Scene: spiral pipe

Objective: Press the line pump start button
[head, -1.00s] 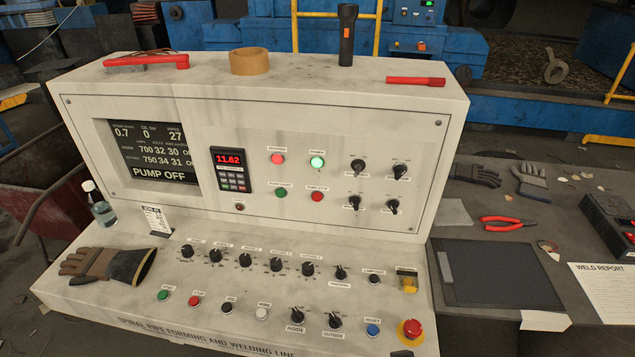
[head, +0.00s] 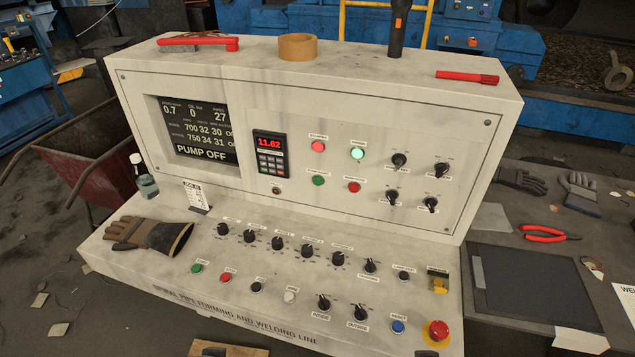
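The control console (head: 300,100) fills the middle of the head view. On its upright panel a green button (head: 318,181) sits at the lower left of a group; its small label appears to read pump start. A red button (head: 354,187) is just right of it. Above them are a red light (head: 318,146) and a brightly lit green light (head: 357,154). The screen (head: 200,130) at the left reads "PUMP OFF". Neither of my grippers is in view.
The sloped lower desk carries knobs, another green button (head: 196,268), a red button (head: 225,277) and a red mushroom button (head: 438,330). A flashlight (head: 397,30) stands on top.

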